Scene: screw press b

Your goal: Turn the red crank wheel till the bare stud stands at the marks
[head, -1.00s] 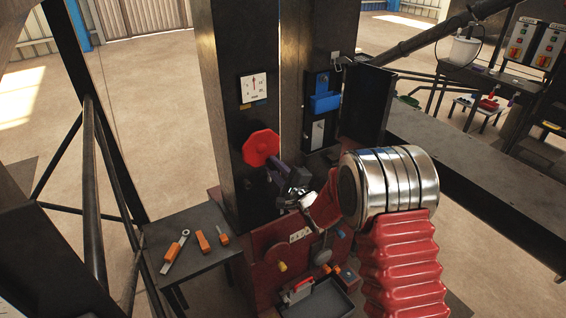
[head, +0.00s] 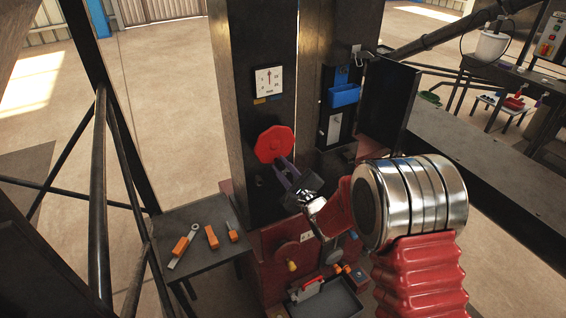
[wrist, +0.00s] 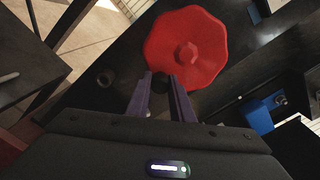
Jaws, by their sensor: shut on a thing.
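The red crank wheel (head: 274,144), eight-sided with a central hub nut, is mounted on the dark press column. It fills the upper middle of the wrist view (wrist: 205,62). My gripper (head: 284,164) is at the wheel's lower edge, its purple fingers reaching up to it. In the wrist view the fingertips (wrist: 160,80) are shut on a small dark round piece (wrist: 160,86) at the wheel's rim, partly hidden by the fingers. A dark round stud (wrist: 105,79) shows on the column, left of the wheel. I cannot make out the marks.
A side table (head: 195,238) with orange-handled tools stands at left. A dark tray (head: 330,303) lies below.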

